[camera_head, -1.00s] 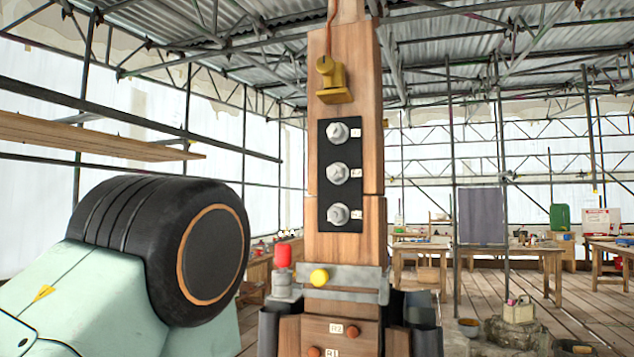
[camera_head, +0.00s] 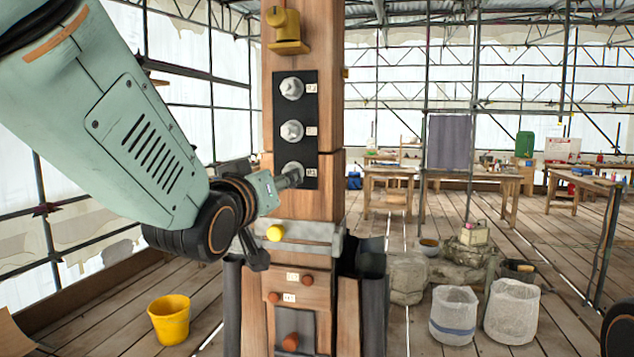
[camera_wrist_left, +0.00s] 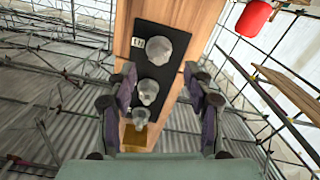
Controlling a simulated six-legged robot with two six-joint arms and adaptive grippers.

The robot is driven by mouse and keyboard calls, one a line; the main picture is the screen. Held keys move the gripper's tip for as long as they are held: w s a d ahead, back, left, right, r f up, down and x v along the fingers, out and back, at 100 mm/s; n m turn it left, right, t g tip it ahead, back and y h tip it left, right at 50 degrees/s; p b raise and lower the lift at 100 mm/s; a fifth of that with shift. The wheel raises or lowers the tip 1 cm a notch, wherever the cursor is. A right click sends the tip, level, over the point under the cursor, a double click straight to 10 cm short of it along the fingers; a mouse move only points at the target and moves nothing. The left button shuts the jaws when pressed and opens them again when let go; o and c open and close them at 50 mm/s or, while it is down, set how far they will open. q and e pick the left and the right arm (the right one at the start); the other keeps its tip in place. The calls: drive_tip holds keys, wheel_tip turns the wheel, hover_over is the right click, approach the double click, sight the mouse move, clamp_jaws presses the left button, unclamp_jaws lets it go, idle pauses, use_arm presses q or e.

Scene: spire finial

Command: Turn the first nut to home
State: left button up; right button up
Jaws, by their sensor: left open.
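Three grey hex nuts sit in a column on a black plate (camera_head: 309,112) on the wooden post: top nut (camera_head: 291,88), middle nut (camera_head: 292,131) and lowest nut (camera_head: 292,168). Their small white labels are too small to read. My left gripper (camera_head: 287,179) is at the lowest nut and partly covers it in the head view. In the left wrist view, my left gripper's fingers (camera_wrist_left: 161,82) are spread and empty. There the lowest nut (camera_wrist_left: 168,47) looks largest, beyond the fingertips, with the middle nut (camera_wrist_left: 148,92) seen between the fingers. Contact cannot be told. My right gripper is out of view.
A yellow bracket (camera_head: 287,30) is above the plate. A metal clamp band (camera_head: 305,237) with a yellow knob (camera_head: 274,233) crosses the post below. A red cap (camera_wrist_left: 255,18) shows in the wrist view. A yellow bucket (camera_head: 170,318) and white sacks (camera_head: 454,315) stand on the floor.

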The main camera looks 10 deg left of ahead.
use_arm(q)
drive_tip(key=w+b, duration=0.2)
drive_tip(key=w, duration=0.3)
drive_tip(key=shift+w+d+r+b, duration=0.1)
drive_tip(key=shift+w+d+b, duration=0.05)
drive_tip(key=shift+w+b, duration=0.2)
drive_tip(key=shift+s+d, duration=0.1)
drive_tip(key=shift+d, duration=0.1)
drive_tip(key=shift+c, duration=1.2)
drive_tip(key=shift+w+a, duration=0.3)
drive_tip(key=c, duration=0.4)
drive_tip(key=shift+d, duration=0.15)
drive_tip(key=c, duration=0.3)
clamp_jaws()
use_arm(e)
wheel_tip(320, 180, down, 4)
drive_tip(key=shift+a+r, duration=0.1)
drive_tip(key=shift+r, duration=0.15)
